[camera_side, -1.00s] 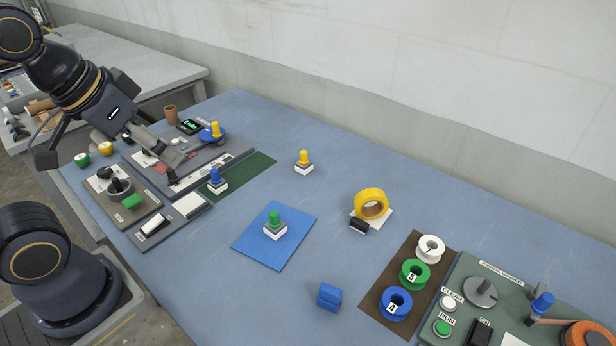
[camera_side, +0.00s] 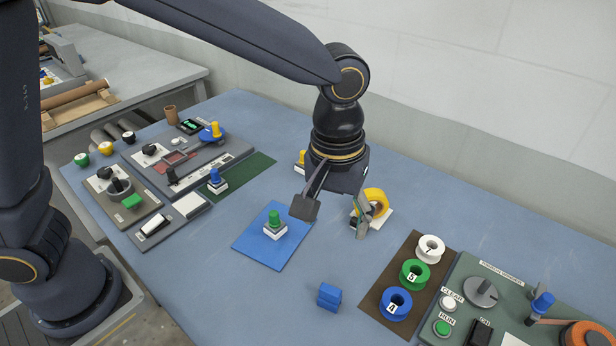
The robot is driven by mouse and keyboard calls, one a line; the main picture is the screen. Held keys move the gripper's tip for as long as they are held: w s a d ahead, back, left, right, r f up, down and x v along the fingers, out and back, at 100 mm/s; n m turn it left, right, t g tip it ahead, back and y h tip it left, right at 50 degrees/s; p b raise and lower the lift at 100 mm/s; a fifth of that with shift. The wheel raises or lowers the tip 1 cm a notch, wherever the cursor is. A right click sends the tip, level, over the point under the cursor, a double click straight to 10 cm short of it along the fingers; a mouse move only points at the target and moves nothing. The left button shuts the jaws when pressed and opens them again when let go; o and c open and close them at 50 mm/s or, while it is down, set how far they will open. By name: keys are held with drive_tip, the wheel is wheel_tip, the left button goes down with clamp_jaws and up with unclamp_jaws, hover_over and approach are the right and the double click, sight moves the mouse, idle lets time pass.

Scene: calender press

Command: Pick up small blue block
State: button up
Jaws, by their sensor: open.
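The small blue block (camera_side: 329,297) lies on the blue-grey table, near the front, between the blue mat and the brown strip of spools. It has a groove along its side. My gripper (camera_side: 333,222) is open and empty above the table, with its fingers spread wide and pointing down. It is behind the block in the picture, between the blue mat and the yellow tape roll. Nothing touches the block.
A green-topped stamp (camera_side: 275,226) stands on the blue mat (camera_side: 262,255). The yellow tape roll (camera_side: 379,203) is close to my right finger. Spools stand on the brown strip (camera_side: 378,316), and a green control panel (camera_side: 466,298) is at the right. Table around the block is clear.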

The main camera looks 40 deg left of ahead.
sight(331, 290)
drive_tip(key=shift+m, duration=0.3)
drive_tip(key=f, duration=0.4)
drive_tip(key=s+d+f, duration=0.1)
drive_tip(key=f, duration=0.7)
drive_tip(key=shift+s+d+f, duration=0.15)
drive_tip(key=shift+s+f, duration=0.15)
drive_tip(key=shift+f, duration=0.05)
wheel_tip(331, 290, down, 6)
drive_tip(key=shift+r, duration=0.1)
drive_tip(key=c, duration=1)
